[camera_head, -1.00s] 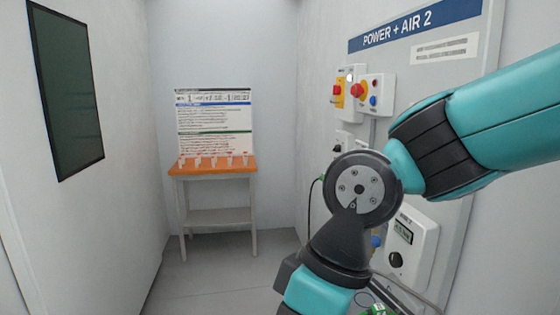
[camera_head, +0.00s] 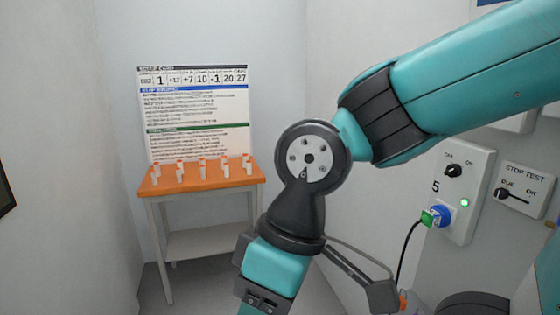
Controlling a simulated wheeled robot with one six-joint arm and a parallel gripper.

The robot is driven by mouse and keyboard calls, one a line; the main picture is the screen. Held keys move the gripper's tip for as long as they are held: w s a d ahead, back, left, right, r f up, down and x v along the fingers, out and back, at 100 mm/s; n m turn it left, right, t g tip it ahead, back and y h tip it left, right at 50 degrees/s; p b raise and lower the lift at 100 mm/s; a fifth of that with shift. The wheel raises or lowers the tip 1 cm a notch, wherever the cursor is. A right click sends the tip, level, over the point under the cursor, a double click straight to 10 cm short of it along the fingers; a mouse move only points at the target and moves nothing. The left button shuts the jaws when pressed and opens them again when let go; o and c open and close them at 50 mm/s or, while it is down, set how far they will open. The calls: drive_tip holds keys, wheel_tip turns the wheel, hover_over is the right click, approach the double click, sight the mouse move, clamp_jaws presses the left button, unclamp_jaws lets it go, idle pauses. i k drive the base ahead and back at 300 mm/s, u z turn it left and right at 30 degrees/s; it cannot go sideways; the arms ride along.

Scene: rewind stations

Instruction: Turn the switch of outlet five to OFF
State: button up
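The outlet five panel (camera_head: 466,222) is a white box on the right wall, marked 5. Its switch (camera_head: 453,170) is a black rotary knob near the top, with OFF printed at its upper left and ON at its upper right. The knob's pointing direction is too small to tell. A green lamp (camera_head: 464,203) glows below it. A green plug (camera_head: 429,218) sits in the blue socket (camera_head: 441,215), with a black cable hanging down. My teal arm crosses in front, left of the panel. I cannot make out my gripper's fingers, and nothing of mine visibly touches the knob.
A STOP TEST box (camera_head: 523,190) with a black knob (camera_head: 503,194) is right of the panel. Some floor is open around the table.

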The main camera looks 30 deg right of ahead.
sight(453, 170)
drive_tip(key=i, duration=3)
drive_tip(key=z, duration=5.4)
drive_tip(key=i, duration=0.2)
drive_tip(key=u, duration=0.15)
